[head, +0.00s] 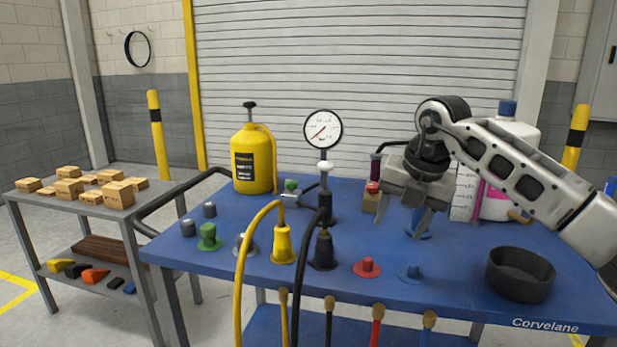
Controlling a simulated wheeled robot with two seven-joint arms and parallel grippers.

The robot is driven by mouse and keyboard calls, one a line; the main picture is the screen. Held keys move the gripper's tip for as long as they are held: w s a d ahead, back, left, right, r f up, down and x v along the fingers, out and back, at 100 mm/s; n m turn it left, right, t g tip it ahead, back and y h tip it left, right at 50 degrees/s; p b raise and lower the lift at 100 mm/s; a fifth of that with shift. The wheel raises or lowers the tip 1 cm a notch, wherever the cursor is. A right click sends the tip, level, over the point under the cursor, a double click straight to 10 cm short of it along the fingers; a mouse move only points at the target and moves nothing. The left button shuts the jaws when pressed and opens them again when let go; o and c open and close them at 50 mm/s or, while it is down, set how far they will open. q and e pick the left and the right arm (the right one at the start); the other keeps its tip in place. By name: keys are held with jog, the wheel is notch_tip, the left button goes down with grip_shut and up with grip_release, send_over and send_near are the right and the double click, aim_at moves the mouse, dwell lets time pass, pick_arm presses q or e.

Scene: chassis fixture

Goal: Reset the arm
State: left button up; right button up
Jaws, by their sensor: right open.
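My right arm comes in from the right edge over the blue table. My right gripper (403,226) points down above the back right part of the blue table (330,292). Its two fingers are spread apart with nothing seen between them. A blue fitting (419,233) shows partly behind one finger; I cannot tell whether they touch. A small tan block with a red top (371,200) stands just left of the gripper. My left gripper is not in view.
A yellow connector (283,245) and a black connector (324,250) stand upright with hoses. A pressure gauge (323,130) and yellow pump bottle (252,160) stand behind. A black bowl (519,275) sits front right. A grey cart (60,205) with boxes is left.

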jog(key=s+a+f+g+y, duration=0.1)
jog(key=s+a+f+y, duration=0.1)
jog(key=s+a+y, duration=0.4)
jog(key=s+a+f+g+y, duration=0.1)
jog(key=s+a+f+y, duration=0.15)
jog(key=a+y, duration=0.45)
jog(key=s+a+f+g+y, duration=0.1)
jog(key=s+a+f+y, duration=0.15)
jog(key=s+a, duration=0.45)
jog(key=d+f+m+t+h+p, duration=0.1)
jog(key=d+f+m+t+h, duration=0.35)
jog(key=m+t, duration=0.55)
jog(key=d+f+m+t+h+p, duration=0.1)
jog(key=d+f+m+t+h, duration=0.2)
jog(key=d+m+t, duration=0.7)
jog(key=s+d+f+m+g+h, duration=0.3)
jog(key=s+f+m+g+h, duration=0.3)
jog(key=s+f+m+g, duration=0.3)
jog(key=s+f, duration=0.4)
jog(key=f, duration=0.1)
jog(key=shift+s+f, duration=0.25)
jog(key=shift+s, duration=0.15)
jog(key=shift+d, duration=0.1)
